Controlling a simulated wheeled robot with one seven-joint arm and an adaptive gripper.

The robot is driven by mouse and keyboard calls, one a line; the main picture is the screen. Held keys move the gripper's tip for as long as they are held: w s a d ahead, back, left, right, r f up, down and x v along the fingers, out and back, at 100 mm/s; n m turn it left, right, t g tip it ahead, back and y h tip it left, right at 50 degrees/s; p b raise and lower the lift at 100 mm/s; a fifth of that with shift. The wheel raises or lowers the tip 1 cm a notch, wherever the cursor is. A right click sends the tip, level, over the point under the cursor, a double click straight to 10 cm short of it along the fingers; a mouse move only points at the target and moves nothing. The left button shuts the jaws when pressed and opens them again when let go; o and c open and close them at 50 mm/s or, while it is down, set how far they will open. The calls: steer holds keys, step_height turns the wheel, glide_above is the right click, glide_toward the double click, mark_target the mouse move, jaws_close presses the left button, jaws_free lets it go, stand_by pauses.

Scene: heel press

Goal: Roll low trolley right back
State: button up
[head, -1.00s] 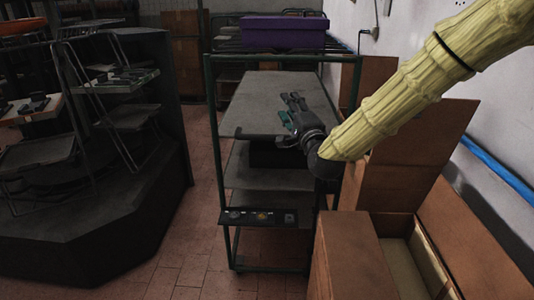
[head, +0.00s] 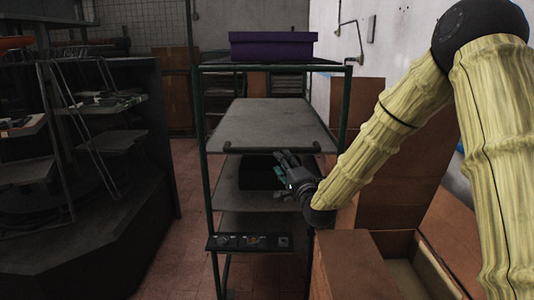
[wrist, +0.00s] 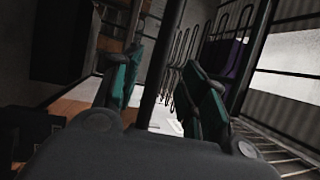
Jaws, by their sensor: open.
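A trolley or rack with a dark green frame (head: 205,150) stands ahead of me, with a grey upper shelf (head: 270,122) and lower shelves. A black handle bar (head: 270,149) runs along the upper shelf's front edge. My gripper (head: 284,172) is open, just below the bar's right part. In the wrist view my gripper (wrist: 165,95) has its green-padded fingers apart, with a dark bar (wrist: 170,55) crossing the gap between them. I cannot tell whether that bar is the handle, or whether it lies within the fingers or beyond them.
A purple box (head: 272,46) rests on the frame's top shelf. Cardboard boxes (head: 350,262) stand close at the right, beside my arm. A dark display stand (head: 100,235) with racks fills the left. A strip of tiled floor (head: 188,205) is free between stand and frame.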

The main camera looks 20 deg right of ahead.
mark_target(272, 150)
steer(key=x, duration=0.8)
steer(key=shift+w+a, duration=0.1)
steer(key=shift+w, duration=0.15)
